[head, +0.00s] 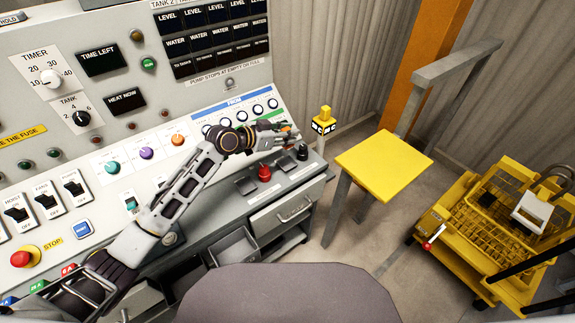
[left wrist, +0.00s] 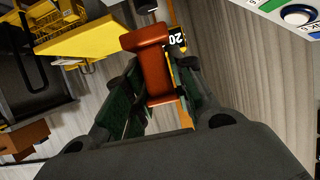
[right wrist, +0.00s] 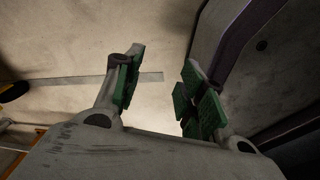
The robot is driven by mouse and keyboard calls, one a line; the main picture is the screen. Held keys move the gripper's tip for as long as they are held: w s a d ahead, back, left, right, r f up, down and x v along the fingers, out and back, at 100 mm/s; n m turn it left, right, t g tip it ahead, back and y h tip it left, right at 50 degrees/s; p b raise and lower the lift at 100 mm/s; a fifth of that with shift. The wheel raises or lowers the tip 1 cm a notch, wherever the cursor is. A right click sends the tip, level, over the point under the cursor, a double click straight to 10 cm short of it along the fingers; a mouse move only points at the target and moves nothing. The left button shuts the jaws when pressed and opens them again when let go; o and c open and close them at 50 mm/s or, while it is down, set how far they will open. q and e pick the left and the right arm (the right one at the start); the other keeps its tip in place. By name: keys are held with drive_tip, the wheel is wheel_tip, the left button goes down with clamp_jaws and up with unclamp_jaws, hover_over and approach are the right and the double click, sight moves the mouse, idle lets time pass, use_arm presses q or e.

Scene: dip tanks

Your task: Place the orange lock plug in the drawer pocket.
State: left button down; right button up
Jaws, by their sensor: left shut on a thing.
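The orange lock plug (left wrist: 147,62) is between the fingers of my left gripper (left wrist: 150,98), which is shut on it. In the head view my left gripper (head: 288,133) is over the right end of the console, and only a little orange shows at its tips. My right gripper (right wrist: 155,90) is open and empty in the right wrist view, over bare floor. It does not show in the head view.
The console ledge carries a red knob (head: 264,173) and a black knob (head: 302,153) close under my left gripper. A drawer with a handle (head: 294,211) is at the right. A yellow-topped table (head: 384,166) and a yellow cart (head: 490,225) stand further right.

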sight(300, 149)
use_arm(q)
drive_tip(key=shift+f, duration=0.6)
wheel_tip(300, 149, down, 4)
drive_tip(key=shift+f, duration=0.55)
drive_tip(key=shift+f+b, duration=0.3)
drive_tip(key=shift+f, duration=1.6)
use_arm(e)
drive_tip(key=shift+w+a+f, duration=0.1)
drive_tip(key=shift+w+a, duration=0.05)
drive_tip(key=shift+w, duration=0.95)
use_arm(q)
drive_tip(key=shift+f, duration=0.1)
